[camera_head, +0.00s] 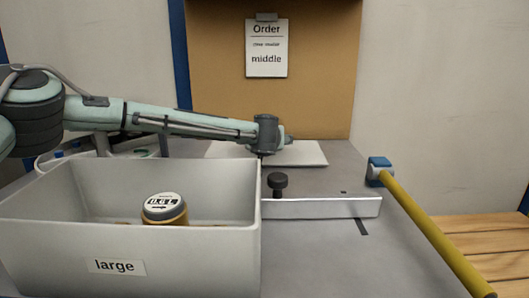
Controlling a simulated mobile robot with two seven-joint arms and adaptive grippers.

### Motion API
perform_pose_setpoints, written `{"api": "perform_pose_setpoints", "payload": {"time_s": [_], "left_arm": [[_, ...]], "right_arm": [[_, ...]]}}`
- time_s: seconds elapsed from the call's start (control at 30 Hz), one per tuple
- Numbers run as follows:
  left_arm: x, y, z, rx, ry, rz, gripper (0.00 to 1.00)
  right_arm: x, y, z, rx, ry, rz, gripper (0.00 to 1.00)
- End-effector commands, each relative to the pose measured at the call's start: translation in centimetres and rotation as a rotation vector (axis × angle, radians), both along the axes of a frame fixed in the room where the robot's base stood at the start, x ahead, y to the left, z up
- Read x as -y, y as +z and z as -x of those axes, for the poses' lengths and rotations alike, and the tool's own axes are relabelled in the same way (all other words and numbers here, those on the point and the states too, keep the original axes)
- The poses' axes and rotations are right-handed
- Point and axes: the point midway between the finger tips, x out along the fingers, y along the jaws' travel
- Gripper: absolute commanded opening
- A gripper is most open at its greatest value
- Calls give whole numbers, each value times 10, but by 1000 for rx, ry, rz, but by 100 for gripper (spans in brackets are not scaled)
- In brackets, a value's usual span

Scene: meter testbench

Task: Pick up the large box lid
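The large box (130,245), a pale grey open bin labelled "large", stands at the front left of the bench. A round meter with a yellow body (165,208) sits inside it. A flat white panel (305,154) lies on the bench at the back; it may be the lid, but no label shows on it. My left arm reaches across behind the box from the left. Its dark end, the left gripper (268,137), is over the left part of the white panel. Its fingers are too small to tell whether they are open or touching it. My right gripper is out of view.
A metal bar (325,208) with a black knob (277,183) runs right from the box. A yellow rod (430,235) with a blue end block (379,167) slants along the bench's right edge. An order sheet reading "middle" (267,50) hangs on the brown board. The front right bench is clear.

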Motion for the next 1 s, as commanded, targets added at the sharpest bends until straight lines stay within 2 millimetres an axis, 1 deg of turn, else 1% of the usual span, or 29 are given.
{"api": "perform_pose_setpoints", "payload": {"time_s": [0.1,0.3,0.77,0.8,1.0], "left_arm": [[0,-2,-6,1,0,0,84],[0,-3,-6,0,-1,0,84],[0,-3,-6,0,-1,0,27],[0,-2,-6,1,-1,0,26],[0,0,-6,2,-1,1,26]], "right_arm": [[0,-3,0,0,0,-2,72],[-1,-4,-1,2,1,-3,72],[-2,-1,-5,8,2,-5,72],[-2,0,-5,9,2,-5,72],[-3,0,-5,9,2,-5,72]]}}
